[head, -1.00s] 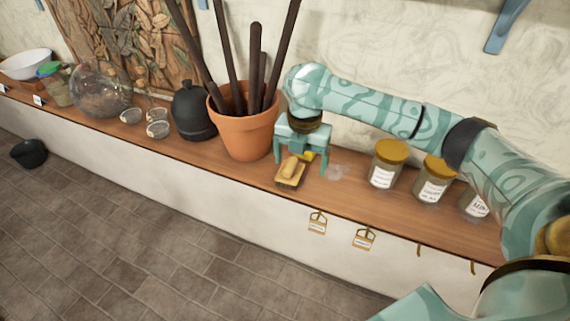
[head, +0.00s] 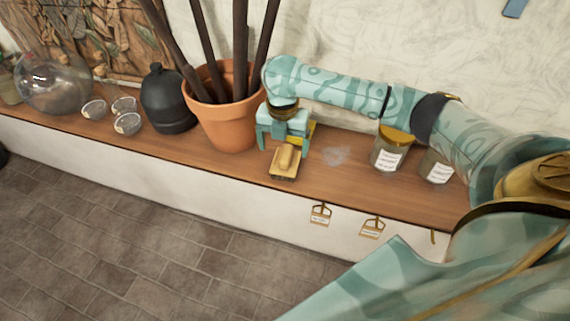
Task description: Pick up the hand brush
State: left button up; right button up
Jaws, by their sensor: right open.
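The hand brush (head: 285,161) is a small yellow-tan block with a rounded handle on top. It lies on the wooden shelf (head: 358,187) near its front edge. My right gripper (head: 283,153) is open, its two teal fingers pointing down on either side of the brush's back end. I cannot tell whether the fingers touch it. A yellow object behind the gripper is partly hidden by it. My left gripper is not in view.
A terracotta pot (head: 228,126) with long dark rods stands just left of the gripper. A black bottle (head: 165,105), small glass bowls (head: 127,124) and a round glass vessel (head: 52,85) are further left. Labelled jars (head: 391,150) stand to the right. A pale smudge (head: 335,155) marks the shelf.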

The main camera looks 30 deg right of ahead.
aim_at(286, 151)
jog(key=shift+f, duration=0.3)
jog(key=f, duration=0.1)
jog(key=f+b, duration=0.1)
jog(key=f, duration=0.2)
jog(key=shift+s+d, duration=0.25)
jog(key=shift+d, duration=0.05)
jog(key=shift+f+b, duration=0.3)
jog(key=shift+f, duration=0.15)
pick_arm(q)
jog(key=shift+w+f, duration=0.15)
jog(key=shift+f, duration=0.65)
pick_arm(e)
jog(key=c, duration=1.1)
